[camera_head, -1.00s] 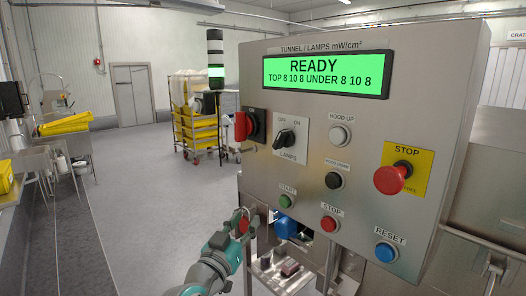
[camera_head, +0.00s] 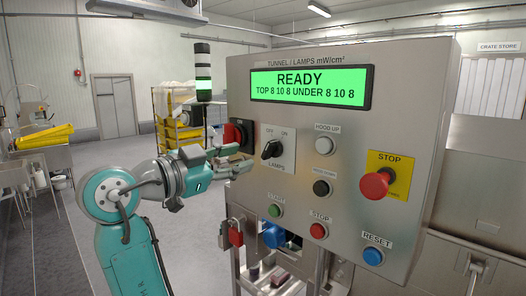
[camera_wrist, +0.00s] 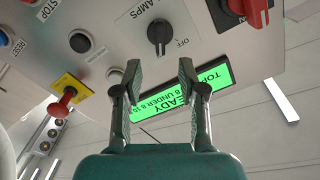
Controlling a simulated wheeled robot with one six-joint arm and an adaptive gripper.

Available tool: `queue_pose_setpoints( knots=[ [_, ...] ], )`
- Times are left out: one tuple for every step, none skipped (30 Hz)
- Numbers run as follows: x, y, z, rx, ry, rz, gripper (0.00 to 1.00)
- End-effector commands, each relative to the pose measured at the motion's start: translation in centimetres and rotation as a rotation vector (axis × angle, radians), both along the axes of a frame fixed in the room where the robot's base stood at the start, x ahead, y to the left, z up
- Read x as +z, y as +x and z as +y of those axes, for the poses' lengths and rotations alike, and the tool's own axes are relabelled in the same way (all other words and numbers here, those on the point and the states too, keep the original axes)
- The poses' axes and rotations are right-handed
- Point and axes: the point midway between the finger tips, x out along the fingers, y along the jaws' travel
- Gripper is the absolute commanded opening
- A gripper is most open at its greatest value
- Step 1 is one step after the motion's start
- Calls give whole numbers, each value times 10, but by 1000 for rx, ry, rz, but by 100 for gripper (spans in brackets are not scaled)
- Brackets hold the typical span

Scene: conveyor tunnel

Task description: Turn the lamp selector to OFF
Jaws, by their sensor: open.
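The lamp selector (camera_head: 271,149) is a black knob on a white plate marked OFF at upper left, ON at upper right and LAMPS below. Its handle appears to lean toward ON. It also shows in the wrist view (camera_wrist: 160,36), upside down, with OFF to its lower right. My gripper (camera_head: 240,160) is open and empty, just left of the selector plate in the head view. In the wrist view the two fingertips (camera_wrist: 160,72) are spread, with the knob beyond the gap between them. They look apart from it.
A red rotary switch (camera_head: 238,134) sits close behind my gripper. The green display (camera_head: 310,86) reads READY. A red STOP mushroom button (camera_head: 376,185), black button (camera_head: 321,187), green START button (camera_head: 275,210) and a red padlock (camera_head: 236,234) are nearby.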

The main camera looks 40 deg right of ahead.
Motion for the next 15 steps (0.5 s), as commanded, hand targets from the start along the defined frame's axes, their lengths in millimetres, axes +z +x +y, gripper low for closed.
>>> queue_pose_setpoints(
  knots=[
    [0,-1,-10,-4,0,0,41],
    [0,0,-16,-4,-1,0,41],
    [0,0,-24,-3,-2,0,41],
    [0,0,-29,-3,-2,0,41],
    [0,0,-34,-4,-1,0,41],
    [0,1,-41,-3,-1,0,41],
    [0,1,-46,-3,-1,0,41],
    [0,1,-51,-4,0,0,41],
    [0,1,-57,-2,-1,0,41],
    [0,1,-61,-2,-1,0,41],
    [0,1,-65,-3,-1,1,41],
    [0,2,-70,-1,-2,1,41],
    [0,2,-73,0,-1,1,41],
    [0,2,-75,-1,-2,1,41],
    [0,2,-78,-1,-2,1,41]
  ],
)
